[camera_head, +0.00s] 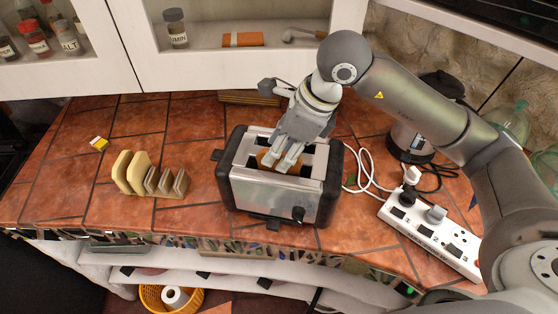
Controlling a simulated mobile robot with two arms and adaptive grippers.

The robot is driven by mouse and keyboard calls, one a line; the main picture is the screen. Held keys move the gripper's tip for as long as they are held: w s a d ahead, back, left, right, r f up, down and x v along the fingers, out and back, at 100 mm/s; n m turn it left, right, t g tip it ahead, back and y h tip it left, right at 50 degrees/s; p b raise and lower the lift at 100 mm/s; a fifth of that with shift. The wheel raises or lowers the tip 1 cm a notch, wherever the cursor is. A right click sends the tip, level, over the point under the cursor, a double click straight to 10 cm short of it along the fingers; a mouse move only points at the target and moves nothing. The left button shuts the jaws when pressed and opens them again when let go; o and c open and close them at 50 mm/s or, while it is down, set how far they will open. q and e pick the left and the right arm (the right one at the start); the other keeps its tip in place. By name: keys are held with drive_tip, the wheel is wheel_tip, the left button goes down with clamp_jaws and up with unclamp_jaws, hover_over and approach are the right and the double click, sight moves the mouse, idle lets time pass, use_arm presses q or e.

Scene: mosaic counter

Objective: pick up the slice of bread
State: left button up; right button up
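A brown slice of bread (265,159) shows in a slot of the black and silver toaster (262,190), mostly hidden inside it. My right gripper (282,162) points down over the toaster, with its fingertips at the slot beside the visible bread. The view does not show whether the fingers are open or shut on it. Two pale bread slices (137,172) stand upright at the left end of a toast rack (172,192), well left of the toaster. My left gripper is not in view.
A white power strip (430,236) with plugs and cables lies right of the toaster. A kettle (410,140) stands at the back right. A small yellow box (99,143) lies at the left. Tiled counter (205,150) is clear between rack and toaster.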

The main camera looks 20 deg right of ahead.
drive_tip(key=shift+w+a+f, duration=0.15)
drive_tip(key=shift+a+f, duration=0.05)
drive_tip(key=shift+f, duration=0.5)
drive_tip(key=c, duration=0.8)
drive_tip(key=shift+r, duration=0.2)
